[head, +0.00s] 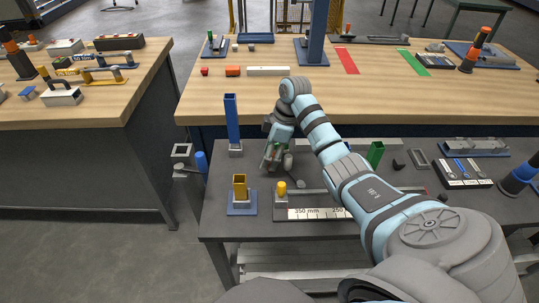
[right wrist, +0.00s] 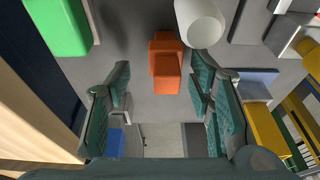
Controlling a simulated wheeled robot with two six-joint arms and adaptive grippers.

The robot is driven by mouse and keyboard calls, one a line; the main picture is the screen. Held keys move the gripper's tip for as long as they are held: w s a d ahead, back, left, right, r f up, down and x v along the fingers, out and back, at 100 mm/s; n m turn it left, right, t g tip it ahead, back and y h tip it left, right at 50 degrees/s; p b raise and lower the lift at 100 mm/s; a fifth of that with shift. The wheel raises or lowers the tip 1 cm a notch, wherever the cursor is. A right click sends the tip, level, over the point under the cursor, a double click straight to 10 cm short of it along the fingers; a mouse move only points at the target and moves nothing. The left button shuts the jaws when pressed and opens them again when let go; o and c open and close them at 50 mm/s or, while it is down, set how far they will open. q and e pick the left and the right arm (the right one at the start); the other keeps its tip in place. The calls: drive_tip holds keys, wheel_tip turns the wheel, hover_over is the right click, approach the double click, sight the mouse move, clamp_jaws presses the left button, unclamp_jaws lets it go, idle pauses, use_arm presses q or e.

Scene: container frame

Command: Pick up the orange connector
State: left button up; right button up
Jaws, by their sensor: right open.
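The orange connector (right wrist: 166,62) shows in the right wrist view as a small stepped block on the grey surface. It lies at the upper middle, between and slightly beyond the fingers of my right gripper (right wrist: 160,82). The fingers are spread apart with a gap on both sides of it, and nothing is held. In the head view my right gripper (head: 277,150) points down over the dark table, and I cannot make out the connector there. My left gripper is not in view.
A white cylinder (right wrist: 200,22) stands close to the connector's upper right. A green block (right wrist: 58,25) lies upper left. On the dark table, a blue upright post (head: 232,120), a yellow holder (head: 240,188) and a yellow-topped peg (head: 281,188) stand near my gripper. The wooden table (head: 210,100) lies behind.

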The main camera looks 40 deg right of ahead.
drive_tip(key=shift+s+r, duration=0.1)
drive_tip(key=shift+s, duration=0.05)
drive_tip(key=shift+s+r, duration=0.15)
drive_tip(key=shift+s, duration=0.05)
drive_tip(key=shift+c, duration=0.4)
drive_tip(key=shift+s, duration=0.15)
drive_tip(key=c, duration=1)
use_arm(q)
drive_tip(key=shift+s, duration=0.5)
use_arm(e)
drive_tip(key=shift+o, duration=0.2)
drive_tip(key=shift+r, duration=0.15)
